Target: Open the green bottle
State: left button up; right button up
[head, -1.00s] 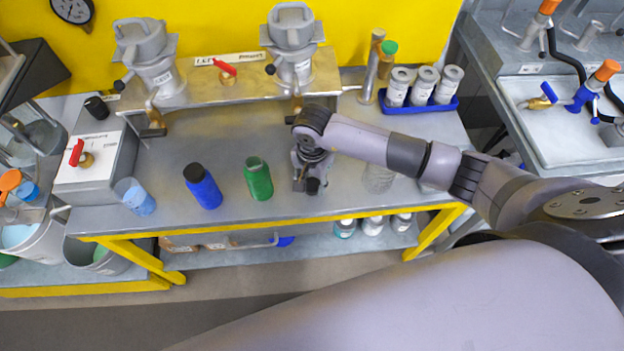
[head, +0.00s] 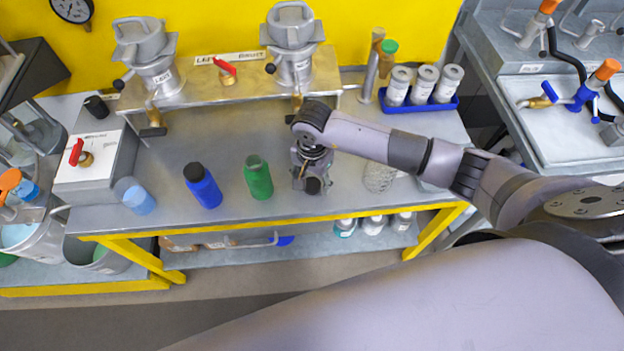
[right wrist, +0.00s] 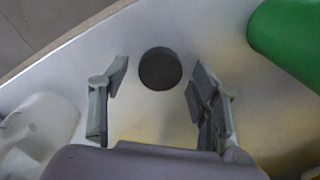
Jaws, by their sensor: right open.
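The green bottle (head: 258,178) stands upright on the grey bench with no cap on its mouth. It also shows at the upper right of the right wrist view (right wrist: 292,42). My right gripper (head: 312,184) is low over the bench, just right of the bottle. Its fingers are open and apart in the right wrist view (right wrist: 160,82). A round dark cap (right wrist: 160,69) lies on the bench between and just beyond the fingertips, with gaps on both sides. The cap also shows in the head view (head: 313,186). My left gripper is not in view.
A blue bottle with a black cap (head: 203,186) and a blue cup (head: 136,197) stand to the left. A clear beaker (head: 379,177) is right of my gripper. A blue tray (head: 420,106) holds white bottles. The bench's yellow front edge (head: 290,217) is close.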

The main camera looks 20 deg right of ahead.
aim_at(312, 184)
notch_tip(312, 184, up, 11)
jog(key=b, duration=0.2)
jog(key=shift+r+b, duration=0.2)
jog(key=shift+b, duration=0.1)
